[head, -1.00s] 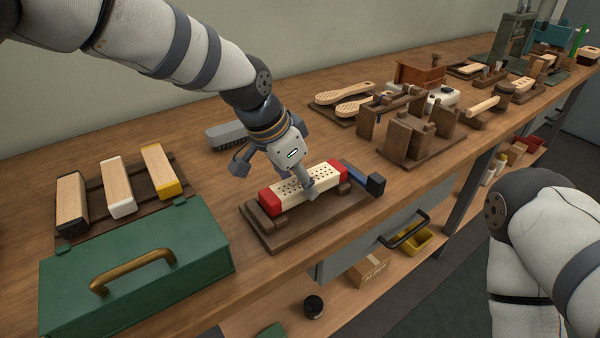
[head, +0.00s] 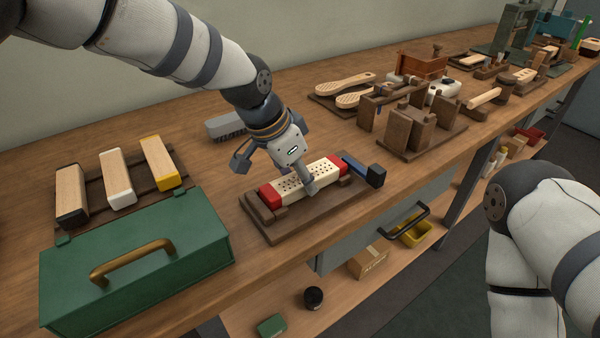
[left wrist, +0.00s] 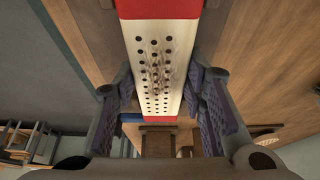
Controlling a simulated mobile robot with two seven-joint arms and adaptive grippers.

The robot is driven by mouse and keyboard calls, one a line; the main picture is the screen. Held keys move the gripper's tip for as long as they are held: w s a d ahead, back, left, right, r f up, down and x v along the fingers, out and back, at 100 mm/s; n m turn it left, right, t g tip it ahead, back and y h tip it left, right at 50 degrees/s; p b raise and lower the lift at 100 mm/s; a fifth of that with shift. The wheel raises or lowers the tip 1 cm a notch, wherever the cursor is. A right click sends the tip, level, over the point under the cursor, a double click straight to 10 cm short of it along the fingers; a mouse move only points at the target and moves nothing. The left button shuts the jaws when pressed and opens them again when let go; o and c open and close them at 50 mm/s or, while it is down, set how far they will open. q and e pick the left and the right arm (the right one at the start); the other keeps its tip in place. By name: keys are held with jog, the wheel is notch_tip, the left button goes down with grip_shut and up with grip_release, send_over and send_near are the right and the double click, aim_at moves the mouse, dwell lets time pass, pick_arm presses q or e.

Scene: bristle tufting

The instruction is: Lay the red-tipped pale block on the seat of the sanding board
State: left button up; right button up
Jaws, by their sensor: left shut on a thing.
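The pale block (head: 291,187) has red ends and rows of dark holes on its top. My left gripper (head: 304,182) is shut on it from above, near its middle. In the left wrist view the block (left wrist: 160,65) runs between the two finger pads. The block is lengthwise over the dark brown sanding board (head: 270,234), between its small raised wooden pieces, and looks level. Its underside is hidden, so I cannot tell whether it touches the seat. My right gripper is out of view.
A blue piece with a black end (head: 365,171) is by the board's far right end. A grey brush (head: 224,126) lies behind my gripper. A dark wooden fixture (head: 410,130) stands to the right.

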pick_arm(q)
jog(key=shift+f, duration=0.15)
jog(key=o, duration=1.3)
jog(key=shift+o, duration=0.8)
jog(key=o, duration=0.3)
jog(key=shift+p+v, duration=0.65)
jog(key=shift+v, duration=1.05)
jog(key=shift+p+v, duration=0.75)
jog(key=shift+v, duration=1.65)
jog(key=shift+f, duration=0.1)
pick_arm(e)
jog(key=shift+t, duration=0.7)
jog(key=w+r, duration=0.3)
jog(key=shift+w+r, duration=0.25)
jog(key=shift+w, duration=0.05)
